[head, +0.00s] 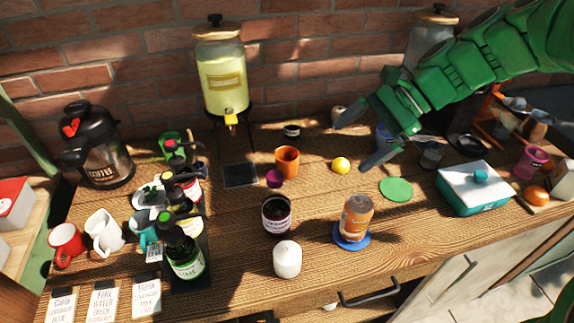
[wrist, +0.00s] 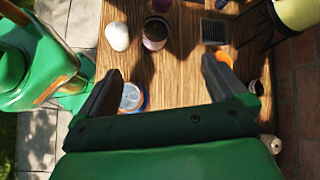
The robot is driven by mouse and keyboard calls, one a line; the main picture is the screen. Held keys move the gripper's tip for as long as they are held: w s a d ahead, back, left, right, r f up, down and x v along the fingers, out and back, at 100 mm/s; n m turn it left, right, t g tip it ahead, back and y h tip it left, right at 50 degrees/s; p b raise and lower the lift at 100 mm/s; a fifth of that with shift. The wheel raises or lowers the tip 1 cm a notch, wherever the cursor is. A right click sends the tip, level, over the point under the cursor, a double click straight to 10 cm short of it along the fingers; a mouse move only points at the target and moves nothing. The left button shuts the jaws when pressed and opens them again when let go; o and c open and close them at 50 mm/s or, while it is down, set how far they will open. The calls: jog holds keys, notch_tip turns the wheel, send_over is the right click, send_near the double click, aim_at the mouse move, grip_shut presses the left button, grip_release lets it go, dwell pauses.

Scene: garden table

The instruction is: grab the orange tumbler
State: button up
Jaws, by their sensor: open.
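The orange tumbler (head: 287,161) stands upright on the wooden table in the head view, left of my gripper (head: 350,148) and apart from it. In the wrist view the orange tumbler (wrist: 225,56) shows at the right, partly hidden behind the right finger. My gripper (wrist: 160,66) is open in the wrist view, with bare table between its fingertips. Nothing is held.
A small purple cup (head: 275,178) stands just in front of the tumbler, and a yellow ball (head: 340,165) lies to its right. The lemonade dispenser (head: 222,75) and drip tray (head: 240,175) are to its left.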

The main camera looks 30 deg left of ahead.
jog(key=shift+w+a+f+m+g+y, duration=0.55)
jog(key=shift+w+a+f+m+y, duration=0.45)
jog(key=shift+w+a, duration=2.3)
jog(key=shift+w+a+f+m+g+y, duration=0.65)
jog(key=shift+w+a+m, duration=0.9)
jog(key=shift+a, duration=3.05)
send_near(281, 158)
jog(key=s, duration=0.1)
jog(key=s+r, duration=0.1)
jog(key=s, duration=0.1)
jog(key=shift+s+a+r+n, duration=0.1)
jog(key=shift+s+r+n, duration=0.15)
jog(key=shift+r, duration=0.1)
jog(key=shift+s+a+f, duration=0.1)
jog(key=shift+f, duration=0.1)
jog(key=shift+x, duration=3.8)
jog(key=shift+f, duration=0.1)
jog(key=c, duration=1)
jog(key=shift+c, duration=0.2)
